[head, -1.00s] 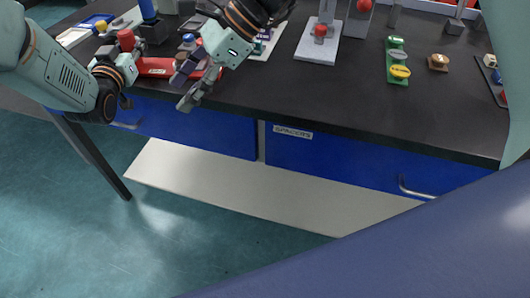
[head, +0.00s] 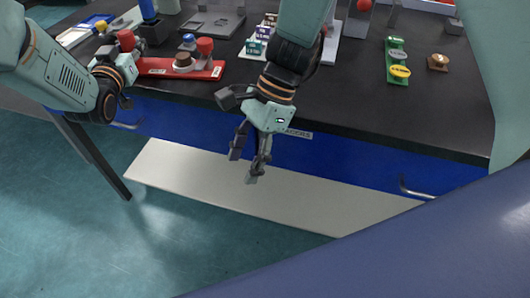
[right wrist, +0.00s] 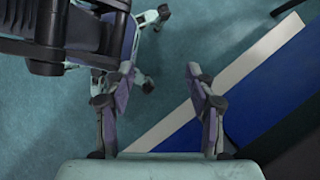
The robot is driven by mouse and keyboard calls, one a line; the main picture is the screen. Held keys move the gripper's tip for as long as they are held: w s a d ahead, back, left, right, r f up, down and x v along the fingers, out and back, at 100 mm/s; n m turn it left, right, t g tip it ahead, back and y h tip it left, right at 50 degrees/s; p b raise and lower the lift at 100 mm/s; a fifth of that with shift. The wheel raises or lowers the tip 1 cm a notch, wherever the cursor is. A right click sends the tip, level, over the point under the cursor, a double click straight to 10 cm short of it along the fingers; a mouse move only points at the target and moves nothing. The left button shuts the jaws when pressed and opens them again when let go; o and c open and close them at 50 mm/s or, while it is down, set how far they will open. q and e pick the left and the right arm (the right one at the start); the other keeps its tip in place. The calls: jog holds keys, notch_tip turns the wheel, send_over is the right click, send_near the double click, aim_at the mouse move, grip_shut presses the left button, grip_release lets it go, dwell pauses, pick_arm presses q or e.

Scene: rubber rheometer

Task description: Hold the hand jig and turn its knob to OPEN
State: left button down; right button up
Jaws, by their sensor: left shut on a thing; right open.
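The hand jig (head: 212,70) is a red, labelled base on the black bench at the left, with a brown round knob and a red-topped post on it. A red upright cylinder (head: 126,40) rises at its left end, partly hidden by my left gripper. My left gripper (head: 120,70) is shut there at the left end of the jig; its fingertips are largely hidden. My right gripper (head: 247,160) is open and empty, fingers pointing down, in front of the bench edge and right of the jig. Its two spread fingers show in the right wrist view (right wrist: 160,75). The knob's setting is too small to read.
Blue drawers (head: 350,165) and a white lower shelf (head: 200,180) lie below the bench edge. Small labelled blocks (head: 255,45) stand behind my right arm. Bench between is clear.

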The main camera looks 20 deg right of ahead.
jog(key=shift+n+g+h, duration=0.3)
jog(key=shift+g+h, duration=0.2)
jog(key=shift+h, duration=0.1)
jog(key=s+d+f, duration=0.1)
jog(key=s, duration=0.1)
jog(key=s+d+f, duration=0.1)
jog(key=s, duration=0.1)
jog(key=shift+d+f, duration=0.3)
jog(key=shift+f, duration=0.05)
pick_arm(q)
jog(key=c, duration=0.9)
grip_release()
